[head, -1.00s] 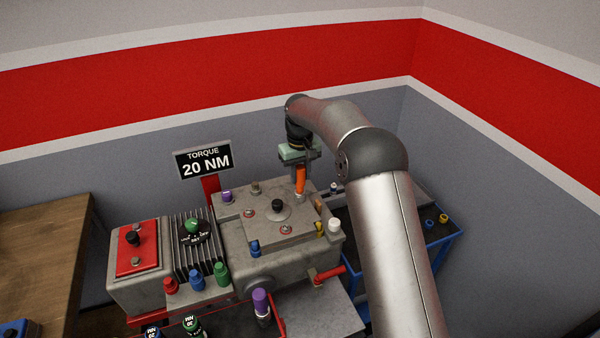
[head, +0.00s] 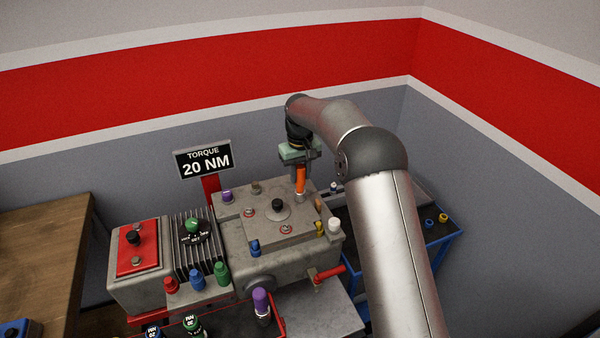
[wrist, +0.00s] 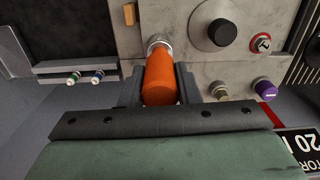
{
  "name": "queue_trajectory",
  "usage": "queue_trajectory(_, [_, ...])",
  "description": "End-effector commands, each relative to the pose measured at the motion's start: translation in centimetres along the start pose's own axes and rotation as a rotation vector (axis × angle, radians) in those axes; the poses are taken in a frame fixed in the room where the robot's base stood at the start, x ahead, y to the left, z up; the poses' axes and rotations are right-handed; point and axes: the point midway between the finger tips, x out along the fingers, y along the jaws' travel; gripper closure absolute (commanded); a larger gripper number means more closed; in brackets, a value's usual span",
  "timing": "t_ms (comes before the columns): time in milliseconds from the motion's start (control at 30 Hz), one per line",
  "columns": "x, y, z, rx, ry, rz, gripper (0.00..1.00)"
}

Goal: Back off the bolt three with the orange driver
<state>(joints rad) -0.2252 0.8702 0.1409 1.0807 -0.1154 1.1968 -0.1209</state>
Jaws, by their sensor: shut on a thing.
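My gripper (head: 300,171) is shut on the orange driver (head: 300,182), above the back right part of the grey engine block (head: 262,268). In the wrist view the orange driver (wrist: 161,80) sits between the two dark fingers. Its far end meets a round silver collar or bolt head (wrist: 160,43) at the block; I cannot tell whether it is fully seated. Bolt three carries no readable label, so I cannot tell which fastener it is.
A sign (head: 204,160) reads "TORQUE 20 NM" behind the block. A black knob (head: 278,204) stands mid-top. A blue-framed cart (head: 436,245) is at right, a wooden bench (head: 38,240) at left.

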Motion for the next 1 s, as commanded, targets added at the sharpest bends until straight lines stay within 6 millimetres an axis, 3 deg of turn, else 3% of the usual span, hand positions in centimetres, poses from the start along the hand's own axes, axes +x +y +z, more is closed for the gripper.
queue_trajectory(1000, [-3.7, 0.0, 0.0, 0.0, 0.002, 0.0, 0.98])
